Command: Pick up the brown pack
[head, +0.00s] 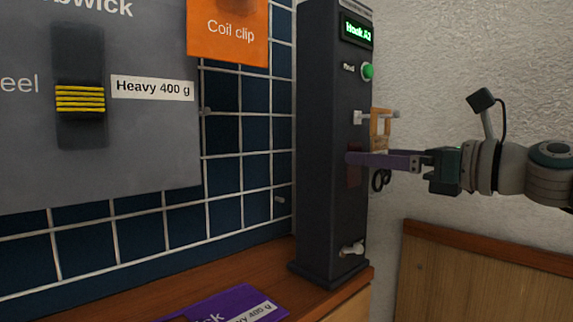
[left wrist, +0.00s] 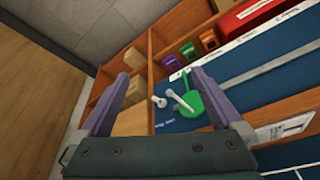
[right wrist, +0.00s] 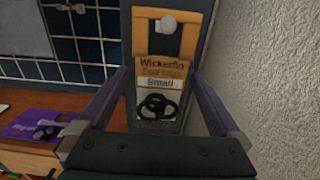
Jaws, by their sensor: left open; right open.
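The brown pack (right wrist: 170,73) is an orange-brown hanging card with printed lines, one reading "Small", and black rings at its lower end. It hangs by its top slot at a white peg on the dark column. In the head view the pack (head: 380,125) shows edge-on at the column's right side, partly hidden by my right gripper (head: 354,158). My right gripper is open; in the right wrist view its fingers stand on either side of the pack, with gaps visible. Whether they reach its depth is unclear. My left gripper (left wrist: 160,88) is open and empty, away from the pack.
The dark column (head: 329,210) has a lit green display reading "Hook A2" and a green button. A purple card (head: 222,303) lies on the wooden bench. The white wall is close on the right. A green item (left wrist: 192,103) and shelf boxes show near my left gripper.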

